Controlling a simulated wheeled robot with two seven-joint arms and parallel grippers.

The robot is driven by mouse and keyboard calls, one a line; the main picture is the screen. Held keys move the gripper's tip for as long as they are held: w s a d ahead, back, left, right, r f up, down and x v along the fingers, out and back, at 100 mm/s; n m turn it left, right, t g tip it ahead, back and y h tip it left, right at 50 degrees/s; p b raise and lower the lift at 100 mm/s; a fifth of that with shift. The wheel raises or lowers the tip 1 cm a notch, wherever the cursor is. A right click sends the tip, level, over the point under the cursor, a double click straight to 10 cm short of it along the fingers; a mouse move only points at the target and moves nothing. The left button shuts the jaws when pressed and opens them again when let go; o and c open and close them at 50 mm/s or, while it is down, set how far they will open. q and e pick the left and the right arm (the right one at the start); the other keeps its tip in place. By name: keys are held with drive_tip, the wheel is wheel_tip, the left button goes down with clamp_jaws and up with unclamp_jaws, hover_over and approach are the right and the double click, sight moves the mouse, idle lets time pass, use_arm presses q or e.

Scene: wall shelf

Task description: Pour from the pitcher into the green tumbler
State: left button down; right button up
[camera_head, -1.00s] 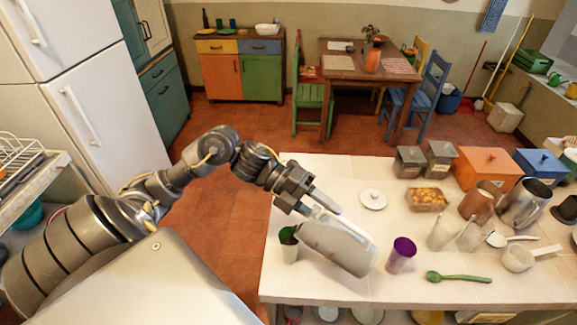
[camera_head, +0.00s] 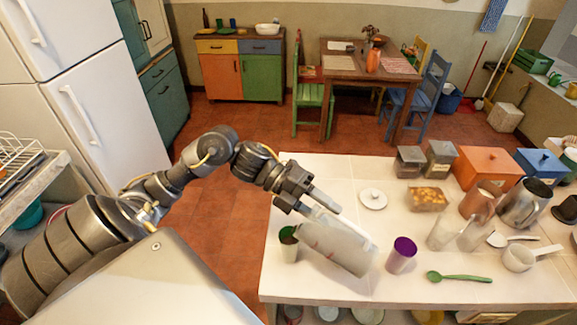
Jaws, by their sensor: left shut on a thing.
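My left gripper (camera_head: 312,200) is shut on the pale, whitish pitcher (camera_head: 335,246) over the left part of the white counter. The pitcher lies strongly tilted, with its left end close beside the rim of a small tumbler (camera_head: 289,244). The tumbler stands upright, green at its rim and inside, paler on its outer side. I cannot tell whether the pitcher touches it, and no stream of liquid is clear to see. The pitcher hides part of the tumbler's right side. My right gripper is not in view.
A purple tumbler (camera_head: 401,254) stands just right of the pitcher. A green spoon (camera_head: 460,277) lies near the counter's front edge. A white lid (camera_head: 373,199) lies behind. Clear glasses (camera_head: 439,234), canisters and a metal pitcher (camera_head: 524,203) crowd the right side.

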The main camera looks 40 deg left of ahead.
use_arm(q)
drive_tip(key=r+p, duration=0.1)
drive_tip(key=d+r+y+p, duration=0.1)
drive_tip(key=p, duration=0.1)
drive_tip(key=y+p, duration=0.1)
drive_tip(key=p, duration=0.1)
drive_tip(key=shift+w+d+r+g, duration=0.2)
drive_tip(key=shift+d+r+g, duration=0.1)
drive_tip(key=shift+r, duration=0.1)
drive_tip(key=shift+w+d+f, duration=0.1)
drive_tip(key=shift+d+f, duration=0.15)
drive_tip(key=shift+d+y+b, duration=0.3)
drive_tip(key=shift+y, duration=0.2)
